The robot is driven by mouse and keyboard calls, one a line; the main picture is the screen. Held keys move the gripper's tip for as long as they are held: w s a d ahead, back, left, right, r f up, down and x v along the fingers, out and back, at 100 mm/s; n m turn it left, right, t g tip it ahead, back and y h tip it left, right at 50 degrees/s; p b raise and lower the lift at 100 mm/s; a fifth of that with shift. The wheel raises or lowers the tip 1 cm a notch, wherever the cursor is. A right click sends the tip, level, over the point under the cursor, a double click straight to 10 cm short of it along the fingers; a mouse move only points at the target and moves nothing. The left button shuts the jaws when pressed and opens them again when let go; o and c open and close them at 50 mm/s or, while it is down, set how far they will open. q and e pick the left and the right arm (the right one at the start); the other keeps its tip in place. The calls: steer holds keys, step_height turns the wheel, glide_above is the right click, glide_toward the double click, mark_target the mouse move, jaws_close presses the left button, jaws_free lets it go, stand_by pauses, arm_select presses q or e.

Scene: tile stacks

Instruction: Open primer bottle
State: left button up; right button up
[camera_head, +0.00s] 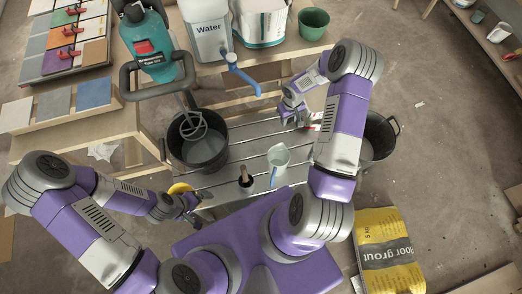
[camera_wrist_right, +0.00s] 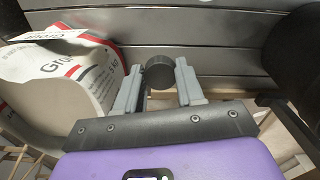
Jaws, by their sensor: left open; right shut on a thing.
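A small dark bottle (camera_head: 245,177), which looks like the primer bottle, stands upright on the slatted grey bench near its front edge. Its label cannot be read. My right gripper (camera_head: 293,115) is at the right of the bench, well apart from this bottle. In the right wrist view my right gripper (camera_wrist_right: 160,88) is shut on a round black cap (camera_wrist_right: 159,71), with a finger on each side. My left gripper (camera_head: 190,208) is open at the bench's front left, left of the bottle and beside a yellow ring (camera_head: 180,188).
A black bucket (camera_head: 204,150) with a mixer whisk stands left on the bench (camera_head: 240,130). A clear jug (camera_head: 278,157) with a blue handle stands right of the bottle. A grout bag (camera_wrist_right: 65,80) is close beside my right gripper. Another dark bucket (camera_head: 378,140) stands right.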

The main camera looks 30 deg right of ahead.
steer(key=b, duration=0.7)
glide_above(286, 141)
step_height(286, 141, down, 8)
step_height(286, 141, down, 10)
steer(key=b, duration=0.3)
steer(key=shift+f, duration=0.1)
steer(key=o, duration=1.2)
step_height(286, 141, up, 12)
steer(key=p, duration=0.3)
steer(key=shift+p, duration=0.35)
